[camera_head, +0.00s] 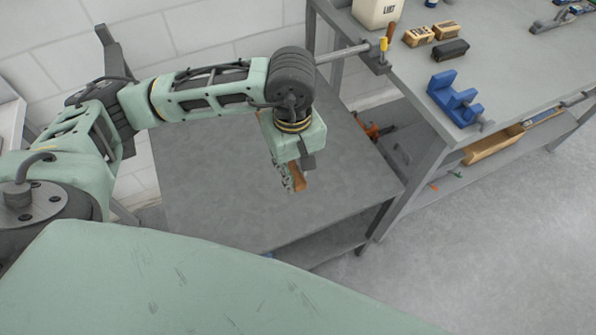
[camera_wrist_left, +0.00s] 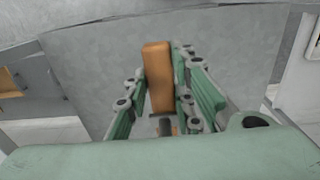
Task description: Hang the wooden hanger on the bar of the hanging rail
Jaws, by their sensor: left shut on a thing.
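My left gripper (camera_head: 291,176) hangs pointing down above the grey table. It is shut on an orange-brown wooden piece (camera_head: 299,179), which I take to be the wooden hanger. In the left wrist view the piece (camera_wrist_left: 158,72) stands between the green finger pads as a straight narrow bar. The rest of its shape, including any hook, is hidden or cannot be made out. No hanging rail can be made out for sure. A short grey rod (camera_head: 343,53) sticks out from the workbench behind my arm. My right gripper is not in view.
The grey table top (camera_head: 215,185) under the gripper is bare. The workbench (camera_head: 520,70) at the right holds a blue holder (camera_head: 455,100), wooden brushes (camera_head: 418,36) and a pale canister (camera_head: 376,12). A wooden tray (camera_head: 493,147) lies on its lower shelf. Open floor lies at lower right.

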